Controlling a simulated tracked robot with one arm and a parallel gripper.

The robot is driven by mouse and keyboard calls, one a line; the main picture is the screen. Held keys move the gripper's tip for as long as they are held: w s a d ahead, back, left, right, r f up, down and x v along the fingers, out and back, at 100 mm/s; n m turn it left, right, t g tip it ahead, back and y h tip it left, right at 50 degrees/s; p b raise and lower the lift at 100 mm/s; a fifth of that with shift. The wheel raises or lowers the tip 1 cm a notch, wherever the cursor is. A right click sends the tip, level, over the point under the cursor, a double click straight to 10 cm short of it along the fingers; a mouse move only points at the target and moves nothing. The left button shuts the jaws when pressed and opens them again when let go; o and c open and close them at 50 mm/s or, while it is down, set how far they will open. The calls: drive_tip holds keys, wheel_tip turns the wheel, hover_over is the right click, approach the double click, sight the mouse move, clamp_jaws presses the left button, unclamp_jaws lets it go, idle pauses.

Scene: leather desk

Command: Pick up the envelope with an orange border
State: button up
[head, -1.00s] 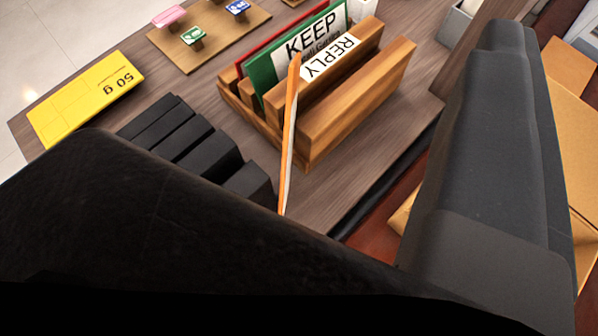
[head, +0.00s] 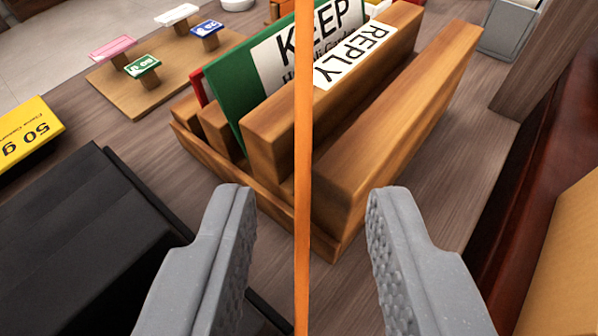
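The orange-bordered envelope (head: 303,190) shows edge-on as a thin upright orange strip, running from the top to the bottom of the head view. It is in front of the wooden letter rack (head: 400,120), in line with the slot between the REPLY divider and the front divider. Its faces are hidden at this angle. My gripper (head: 310,200) is open, with one grey finger on each side of the strip. Gaps show between both fingers and the envelope.
A green KEEP envelope (head: 230,95) stands in the rack behind the REPLY label (head: 350,55). A black stepped object (head: 70,225) is at left, near a yellow 50 g box (head: 30,135). A wooden board (head: 165,85) with coloured stamps is behind. The desk edge is at right.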

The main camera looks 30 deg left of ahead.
sight(310, 181)
drive_tip(key=x, duration=0.3)
drive_tip(key=shift+r+b+x, duration=0.2)
drive_tip(key=shift+b+x, duration=0.2)
drive_tip(key=shift+x, duration=0.95)
drive_tip(key=shift+r+b+x, duration=0.15)
drive_tip(key=shift+b+x, duration=0.2)
drive_tip(key=shift+x, duration=1)
drive_tip(key=shift+a, duration=0.15)
drive_tip(key=shift+c, duration=0.3)
clamp_jaws()
